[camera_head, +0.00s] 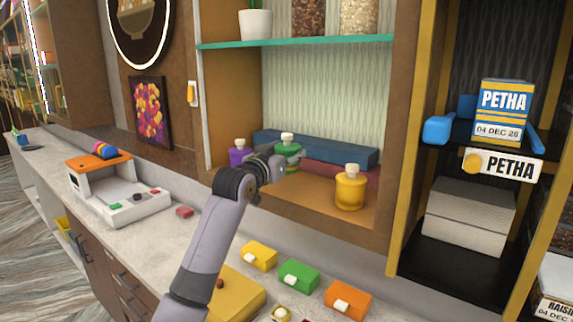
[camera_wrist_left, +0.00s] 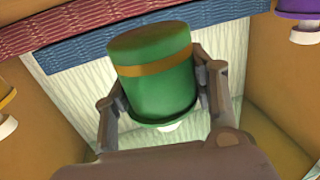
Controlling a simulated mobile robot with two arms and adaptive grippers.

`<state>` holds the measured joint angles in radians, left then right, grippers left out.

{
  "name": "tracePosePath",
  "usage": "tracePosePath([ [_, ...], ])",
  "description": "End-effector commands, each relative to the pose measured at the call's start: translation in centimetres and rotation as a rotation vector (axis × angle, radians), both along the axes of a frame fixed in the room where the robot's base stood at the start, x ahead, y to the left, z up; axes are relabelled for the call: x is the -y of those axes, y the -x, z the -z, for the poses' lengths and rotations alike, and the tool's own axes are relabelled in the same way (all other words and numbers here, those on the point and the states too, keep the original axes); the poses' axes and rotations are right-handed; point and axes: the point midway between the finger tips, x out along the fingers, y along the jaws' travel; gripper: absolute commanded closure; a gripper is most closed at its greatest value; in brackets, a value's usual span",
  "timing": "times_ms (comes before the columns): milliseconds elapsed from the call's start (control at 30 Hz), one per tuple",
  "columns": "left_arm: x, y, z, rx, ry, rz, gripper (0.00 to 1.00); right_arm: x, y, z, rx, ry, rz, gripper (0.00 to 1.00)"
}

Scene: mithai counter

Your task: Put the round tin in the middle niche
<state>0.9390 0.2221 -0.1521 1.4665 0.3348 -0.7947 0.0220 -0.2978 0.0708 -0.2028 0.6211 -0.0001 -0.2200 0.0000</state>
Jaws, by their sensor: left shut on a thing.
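A green round tin (camera_head: 287,156) with a gold band and a pale cap is in the open niche (camera_head: 313,199) below the teal shelf. My left gripper (camera_head: 275,164) reaches in from the left and is shut on this tin. In the left wrist view the tin (camera_wrist_left: 155,85) sits between the two fingers, and the picture is upside down, with the pale cap low. I cannot tell whether its base touches the niche floor. My right gripper is not in view.
A purple jar (camera_head: 238,156) stands left in the niche and a yellow jar (camera_head: 350,190) right. Blue (camera_head: 330,152) and red (camera_head: 345,176) long boxes lie behind. Yellow (camera_head: 259,256), green (camera_head: 299,276) and orange (camera_head: 348,300) boxes are on the counter below. A dark rack stands right.

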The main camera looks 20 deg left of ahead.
Motion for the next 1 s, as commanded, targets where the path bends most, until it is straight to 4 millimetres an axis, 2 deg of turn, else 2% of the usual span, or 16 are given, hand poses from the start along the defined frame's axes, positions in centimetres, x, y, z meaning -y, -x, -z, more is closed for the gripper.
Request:
tracePosePath([
  [33, 0.0, 0.0, 0.2, 0.001, 0.000, 0.000, 0.78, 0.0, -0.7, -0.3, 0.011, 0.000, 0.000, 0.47],
  [133, 0.0, 0.0, 1.0, 0.002, 0.001, 0.000, 0.78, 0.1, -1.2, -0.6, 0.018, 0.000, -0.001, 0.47],
  [300, 0.0, 0.0, 3.4, -0.001, 0.001, 0.000, 0.78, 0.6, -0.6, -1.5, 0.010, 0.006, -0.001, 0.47],
  [400, 0.0, 0.1, 4.2, 0.002, 0.000, 0.000, 0.78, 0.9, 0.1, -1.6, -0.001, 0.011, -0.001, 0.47],
  [767, 0.0, 0.0, 4.8, 0.002, 0.000, 0.000, 0.78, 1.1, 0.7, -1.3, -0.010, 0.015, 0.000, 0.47],
  [800, 0.0, 0.0, 4.8, 0.001, 0.000, 0.000, 0.46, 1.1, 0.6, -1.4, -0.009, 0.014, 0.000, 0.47],
  [1000, 0.0, 0.0, 4.8, 0.000, 0.000, 0.000, 0.33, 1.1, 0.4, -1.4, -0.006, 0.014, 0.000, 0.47],
])
